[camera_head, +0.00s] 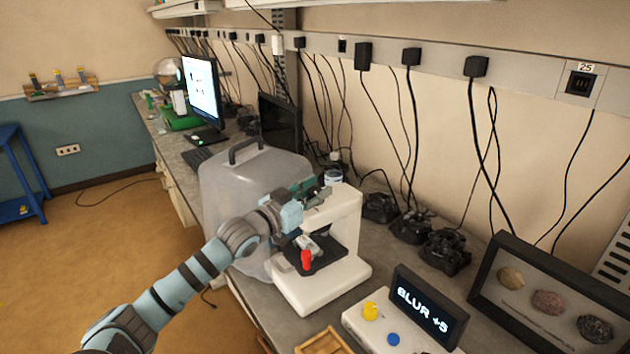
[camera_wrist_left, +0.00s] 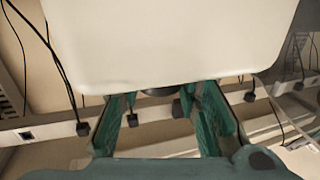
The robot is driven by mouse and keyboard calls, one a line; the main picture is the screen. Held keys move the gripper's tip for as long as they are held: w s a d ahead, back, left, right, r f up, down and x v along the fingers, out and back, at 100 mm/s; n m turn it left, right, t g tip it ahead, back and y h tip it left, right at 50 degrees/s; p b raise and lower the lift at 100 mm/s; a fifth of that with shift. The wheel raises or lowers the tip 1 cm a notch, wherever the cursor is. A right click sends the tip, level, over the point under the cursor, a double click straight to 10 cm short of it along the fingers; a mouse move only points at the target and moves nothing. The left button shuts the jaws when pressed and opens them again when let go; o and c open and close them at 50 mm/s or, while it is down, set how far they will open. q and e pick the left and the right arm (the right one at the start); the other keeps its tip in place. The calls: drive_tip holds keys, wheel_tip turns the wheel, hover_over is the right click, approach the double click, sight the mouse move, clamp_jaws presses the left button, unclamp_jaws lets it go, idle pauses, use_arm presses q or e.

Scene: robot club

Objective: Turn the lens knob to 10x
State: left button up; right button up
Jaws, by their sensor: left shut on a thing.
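The white microscope (camera_head: 345,225) stands on the grey bench. My left gripper (camera_head: 318,190) reaches in from the left at its head, above the stage. In the left wrist view its teal fingers (camera_wrist_left: 162,98) are shut on a dark round part, taken to be the lens knob (camera_wrist_left: 160,92), under the white microscope head (camera_wrist_left: 165,40). Most of the knob is hidden, and no magnification mark is readable. A red piece (camera_head: 306,259) stands at the front of the dark stage (camera_head: 325,257). My right gripper is not in view.
A dark display (camera_head: 430,308) reads "BLUR +5". A grey cover (camera_head: 240,185) stands close behind my left arm. A framed rock display (camera_head: 550,300) is at the right.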

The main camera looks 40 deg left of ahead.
use_arm(q)
drive_tip(key=o, duration=1.2)
wheel_tip(320, 180, up, 10)
drive_tip(key=shift+r, duration=0.1)
